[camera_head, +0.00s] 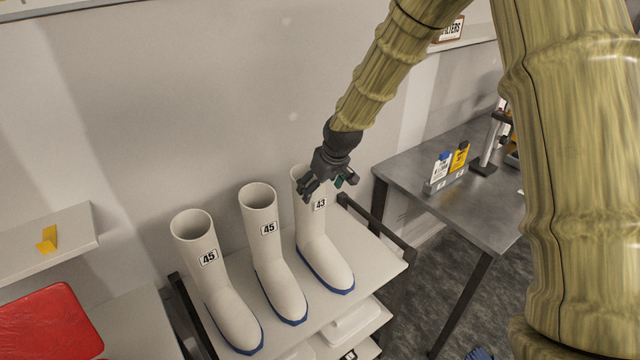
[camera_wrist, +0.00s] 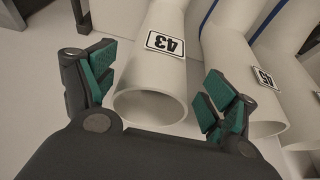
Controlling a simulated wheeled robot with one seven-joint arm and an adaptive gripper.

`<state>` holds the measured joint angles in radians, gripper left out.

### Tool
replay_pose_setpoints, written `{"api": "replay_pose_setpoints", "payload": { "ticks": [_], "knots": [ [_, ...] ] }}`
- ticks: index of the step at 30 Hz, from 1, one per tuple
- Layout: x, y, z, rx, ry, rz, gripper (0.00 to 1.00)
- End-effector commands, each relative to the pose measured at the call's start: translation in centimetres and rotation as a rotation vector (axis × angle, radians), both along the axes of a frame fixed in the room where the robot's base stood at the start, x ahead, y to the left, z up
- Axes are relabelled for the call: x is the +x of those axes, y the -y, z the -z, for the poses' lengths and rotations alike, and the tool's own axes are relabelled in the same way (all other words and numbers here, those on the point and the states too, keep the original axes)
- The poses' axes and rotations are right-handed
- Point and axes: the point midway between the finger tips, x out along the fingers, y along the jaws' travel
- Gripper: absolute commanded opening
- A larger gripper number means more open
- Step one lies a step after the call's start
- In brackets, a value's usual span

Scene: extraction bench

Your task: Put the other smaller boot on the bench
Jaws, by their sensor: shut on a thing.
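A white boot with a blue sole, labelled 43 (camera_head: 312,240), stands upright at the right end of the white rack's top shelf (camera_head: 365,262). My gripper (camera_head: 328,184) is at the top of its shaft, partly hiding the rim. A grey metal bench (camera_head: 415,170) is at the right.
The bench bears a small holder with a blue-topped white item and a yellow item (camera_head: 459,157), and a stand (camera_head: 490,150) behind. The bench's front left is clear. White items lie on the rack's lower shelf (camera_head: 350,322). A red object (camera_head: 45,325) is at lower left.

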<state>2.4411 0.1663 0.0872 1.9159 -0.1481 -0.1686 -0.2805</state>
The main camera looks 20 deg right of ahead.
Motion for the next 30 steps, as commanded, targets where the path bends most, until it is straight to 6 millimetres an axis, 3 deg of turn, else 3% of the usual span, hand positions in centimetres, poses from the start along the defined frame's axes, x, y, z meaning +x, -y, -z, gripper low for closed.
{"api": "replay_pose_setpoints", "payload": {
  "ticks": [11, 12, 14, 30],
  "knots": [
    [0.08, -0.02, 0.23, 0.0, 0.002, 0.0, 0.14],
    [0.01, 0.0, 0.28, 0.0, 0.0, 0.0, 0.91],
    [0.01, 0.0, 0.27, 0.0, 0.0, 0.0, 1.0],
    [-0.11, 0.08, -0.5, 0.0, 0.003, 0.0, 1.0]
  ]
}}
